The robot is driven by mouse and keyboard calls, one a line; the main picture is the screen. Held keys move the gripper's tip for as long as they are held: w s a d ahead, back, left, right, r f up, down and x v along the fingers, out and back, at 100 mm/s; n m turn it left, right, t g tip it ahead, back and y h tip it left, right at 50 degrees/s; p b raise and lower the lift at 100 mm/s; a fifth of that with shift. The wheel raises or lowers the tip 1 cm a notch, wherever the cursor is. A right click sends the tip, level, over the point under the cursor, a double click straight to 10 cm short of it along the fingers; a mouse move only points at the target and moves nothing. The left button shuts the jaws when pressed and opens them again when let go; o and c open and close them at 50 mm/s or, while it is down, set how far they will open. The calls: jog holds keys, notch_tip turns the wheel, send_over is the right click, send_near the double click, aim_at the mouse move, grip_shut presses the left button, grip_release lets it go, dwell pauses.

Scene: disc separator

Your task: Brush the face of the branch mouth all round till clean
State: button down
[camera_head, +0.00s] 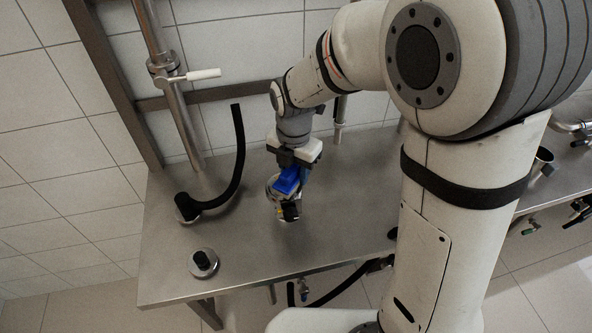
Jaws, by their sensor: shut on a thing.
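My gripper (292,160) points down over the steel table, at the end of my arm. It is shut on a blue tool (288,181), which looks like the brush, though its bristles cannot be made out. A round shiny steel part (271,188) shows just behind and left of the blue tool. It may be the branch mouth, but the tool and gripper cover much of it. A small black piece (291,211) and a bit of yellow show at the tool's lower end. Whether the brush touches the steel face cannot be told.
A black hose (239,150) curves up from a fitting on the left. A vertical steel pipe (177,100) with a white-handled valve rises behind.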

jog(key=shift+w+a, duration=0.45)
jog(key=shift+a, duration=0.15)
jog(key=shift+w+a, duration=0.4)
jog(key=shift+a, duration=0.2)
jog(key=shift+r, duration=0.1)
notch_tip(320, 180, up, 6)
jog(key=p, duration=0.5)
